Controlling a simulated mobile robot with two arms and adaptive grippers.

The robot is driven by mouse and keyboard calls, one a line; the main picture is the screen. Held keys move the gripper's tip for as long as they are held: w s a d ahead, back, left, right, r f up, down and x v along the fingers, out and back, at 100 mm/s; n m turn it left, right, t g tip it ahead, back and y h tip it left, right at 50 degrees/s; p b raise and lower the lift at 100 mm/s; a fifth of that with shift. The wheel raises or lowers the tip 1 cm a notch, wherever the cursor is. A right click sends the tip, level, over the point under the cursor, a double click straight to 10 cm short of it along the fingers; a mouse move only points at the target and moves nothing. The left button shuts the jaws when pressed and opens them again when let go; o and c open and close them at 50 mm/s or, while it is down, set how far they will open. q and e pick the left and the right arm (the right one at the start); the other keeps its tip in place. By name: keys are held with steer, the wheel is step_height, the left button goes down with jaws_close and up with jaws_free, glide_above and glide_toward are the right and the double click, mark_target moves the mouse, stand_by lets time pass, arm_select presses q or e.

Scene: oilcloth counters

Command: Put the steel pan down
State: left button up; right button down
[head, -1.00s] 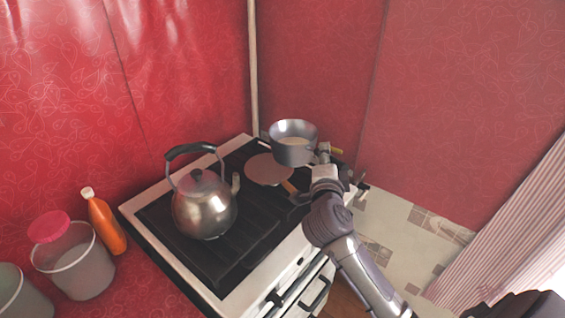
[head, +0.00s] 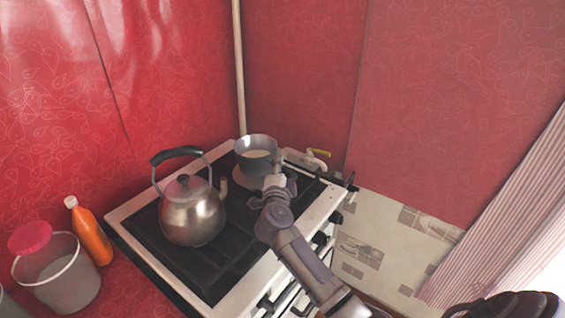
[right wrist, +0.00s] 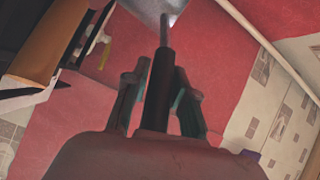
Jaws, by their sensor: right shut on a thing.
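The steel pan (head: 252,165) is upright at the stove's back corner, with something pale inside. It hides most of the round burner plate there, and I cannot tell whether its base touches. My right gripper (head: 275,182) is shut on the pan's handle, on the near side of the pan. In the right wrist view the dark handle (right wrist: 157,95) runs between the two fingers of the gripper (right wrist: 160,88), and part of the pan (right wrist: 150,10) shows at the top edge. The stove (head: 145,250) has a dark top and pale rim. My left gripper is not in view.
A steel kettle (head: 192,217) stands on the stove, left of the pan. A yellow-handled valve (head: 319,153) and red walls are behind.

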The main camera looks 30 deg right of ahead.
steer(key=shift+w+f, duration=0.1)
steer(key=shift+f, duration=0.6)
steer(key=c, duration=1.4)
jaws_free()
steer(key=shift+f, duration=0.35)
steer(key=o, duration=0.5)
steer(key=shift+c, duration=0.2)
steer(key=shift+r, duration=0.1)
steer(key=shift+r, duration=0.1)
steer(key=b+v, duration=0.1)
steer(key=v, duration=1.1)
